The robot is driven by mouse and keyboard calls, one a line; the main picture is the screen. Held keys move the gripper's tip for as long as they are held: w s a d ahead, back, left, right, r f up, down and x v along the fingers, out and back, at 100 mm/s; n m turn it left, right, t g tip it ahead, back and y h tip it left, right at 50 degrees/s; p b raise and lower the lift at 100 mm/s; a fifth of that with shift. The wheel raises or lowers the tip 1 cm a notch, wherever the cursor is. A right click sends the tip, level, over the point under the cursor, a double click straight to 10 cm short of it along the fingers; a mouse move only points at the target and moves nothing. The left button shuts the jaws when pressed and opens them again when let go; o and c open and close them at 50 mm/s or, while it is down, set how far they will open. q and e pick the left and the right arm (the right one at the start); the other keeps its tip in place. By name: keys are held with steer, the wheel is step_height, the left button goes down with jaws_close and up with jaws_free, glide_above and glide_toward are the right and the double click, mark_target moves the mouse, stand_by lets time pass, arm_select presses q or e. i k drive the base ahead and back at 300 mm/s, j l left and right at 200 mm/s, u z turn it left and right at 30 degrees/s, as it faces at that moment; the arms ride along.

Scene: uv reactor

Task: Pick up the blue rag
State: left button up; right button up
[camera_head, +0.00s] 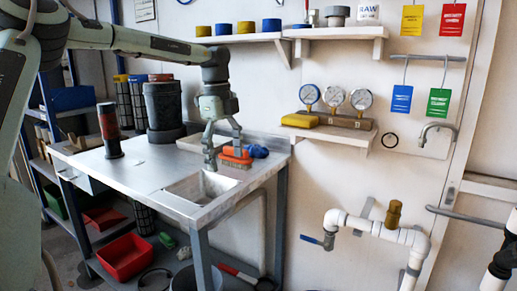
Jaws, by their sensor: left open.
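The blue rag (257,151) lies crumpled on the metal sink table (150,172), near its back right corner against the wall. An orange brush (236,161) lies directly left of the rag. My left gripper (224,157) points down over the table with its fingers apart. One finger is left of the brush and the other overlaps the brush's upper part in the picture. The rag is just right of the fingers, outside them. Whether the fingers touch the brush cannot be told. My right gripper does not show.
The sink basin (203,187) opens in front of the brush. A dark cylinder (163,106) and a red-and-black cylinder (109,130) stand on the table's left part. A wall shelf (335,136) with gauges and a yellow sponge (300,121) is right of the gripper. White pipes (385,232) run lower right.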

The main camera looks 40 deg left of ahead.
mark_target(256, 151)
steer(key=i+j, duration=0.7)
steer(key=i, duration=0.15)
